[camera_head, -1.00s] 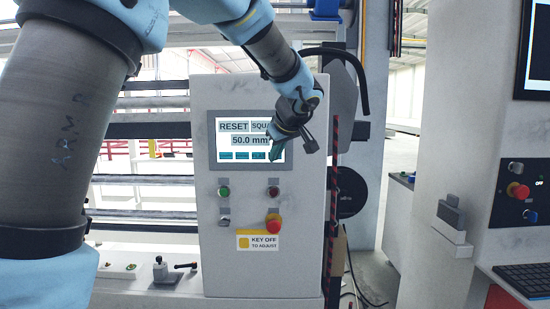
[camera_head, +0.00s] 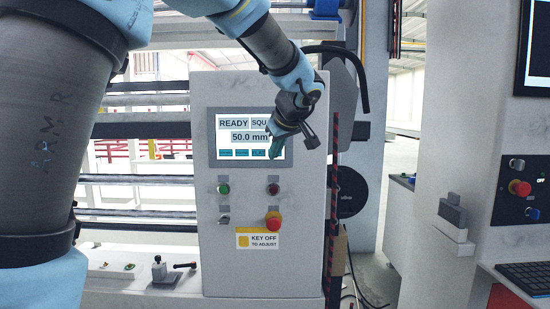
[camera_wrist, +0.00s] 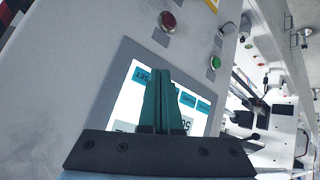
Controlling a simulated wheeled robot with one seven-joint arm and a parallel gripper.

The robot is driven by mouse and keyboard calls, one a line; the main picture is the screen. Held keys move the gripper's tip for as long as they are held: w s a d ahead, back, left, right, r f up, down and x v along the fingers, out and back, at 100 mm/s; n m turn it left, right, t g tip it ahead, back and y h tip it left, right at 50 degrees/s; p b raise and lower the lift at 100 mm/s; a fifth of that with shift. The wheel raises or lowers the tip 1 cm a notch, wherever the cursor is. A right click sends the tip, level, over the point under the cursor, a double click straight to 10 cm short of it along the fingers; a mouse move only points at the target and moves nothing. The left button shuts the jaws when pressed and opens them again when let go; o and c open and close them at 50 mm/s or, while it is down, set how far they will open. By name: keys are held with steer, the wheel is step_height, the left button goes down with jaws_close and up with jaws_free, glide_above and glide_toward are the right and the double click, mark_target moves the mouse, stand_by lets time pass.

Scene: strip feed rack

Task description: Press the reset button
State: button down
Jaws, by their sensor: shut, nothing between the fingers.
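The control screen (camera_head: 231,139) on the grey cabinet reads READY and 50.0 mm, with a row of teal touch buttons along its bottom. In the wrist view, the touch button labelled RESET (camera_wrist: 142,75) shows partly, just left of my fingertips. In the head view my gripper hides the right end of this row. My gripper (camera_head: 274,155) is shut and empty, its teal fingers in front of the screen's lower right; it also shows in the wrist view (camera_wrist: 161,75). I cannot tell whether the tips touch the glass.
Below the screen are a green button (camera_head: 223,189), a dark red button (camera_head: 273,189), a key switch (camera_head: 224,220) and a red emergency stop (camera_head: 273,222). A yellow KEY OFF label (camera_head: 257,240) sits lower. Another console (camera_head: 475,170) stands to the right.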

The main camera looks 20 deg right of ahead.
steer(key=s+b, duration=0.1)
steer(key=s+a+b, duration=0.1)
steer(key=s+b, duration=0.1)
steer(key=s+a+b, duration=0.1)
steer(key=shift+s, duration=0.25)
stand_by(0.3)
steer(key=shift+a, duration=0.1)
stand_by(0.5)
